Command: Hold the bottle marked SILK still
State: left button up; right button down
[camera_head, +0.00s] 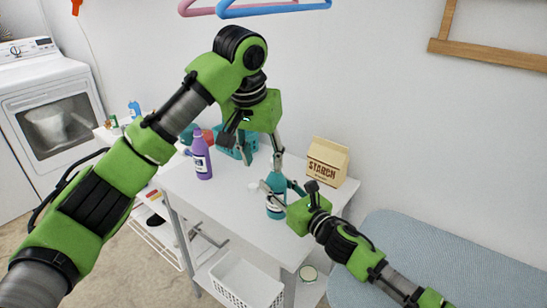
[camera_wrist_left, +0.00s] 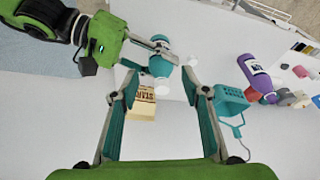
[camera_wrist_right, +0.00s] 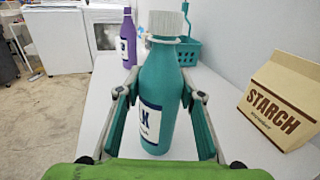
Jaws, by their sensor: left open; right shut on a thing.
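The teal bottle with a white cap (camera_wrist_right: 160,100) stands upright on the white table; its white label shows a letter K, the rest of the word hidden. It also shows in the head view (camera_head: 275,190) and in the left wrist view (camera_wrist_left: 160,67). My right gripper (camera_wrist_right: 160,84) is shut on this bottle, one finger on each side of its body. My left gripper (camera_head: 262,161) is open and empty above the table, its fingers pointing down, apart from the bottle.
A tan starch box (camera_head: 327,162) stands right of the bottle. A purple bottle (camera_head: 201,155) and a teal basket (camera_wrist_right: 191,52) stand further along the table. A white basket (camera_head: 245,283) is below. A blue padded board (camera_head: 440,262) is at right. The table's front left is clear.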

pick_arm(q)
jog(key=shift+w+d+f, duration=0.45)
jog(key=shift+w+f, duration=0.35)
jog(key=shift+w, duration=0.55)
jog(key=shift+w+d+f, duration=0.5)
jog(key=shift+w+f, duration=0.3)
jog(key=shift+w, duration=0.5)
jog(key=shift+w+d+f, duration=0.45)
jog(key=shift+w+f, duration=0.35)
jog(key=shift+w, duration=0.55)
grip_shut()
jog(key=m, duration=0.2)
jog(key=m+h, duration=0.1)
jog(key=m, duration=0.1)
jog(key=m+g, duration=0.1)
jog(key=m, duration=0.1)
jog(key=shift+w+a, duration=0.15)
jog(key=shift+a, duration=0.1)
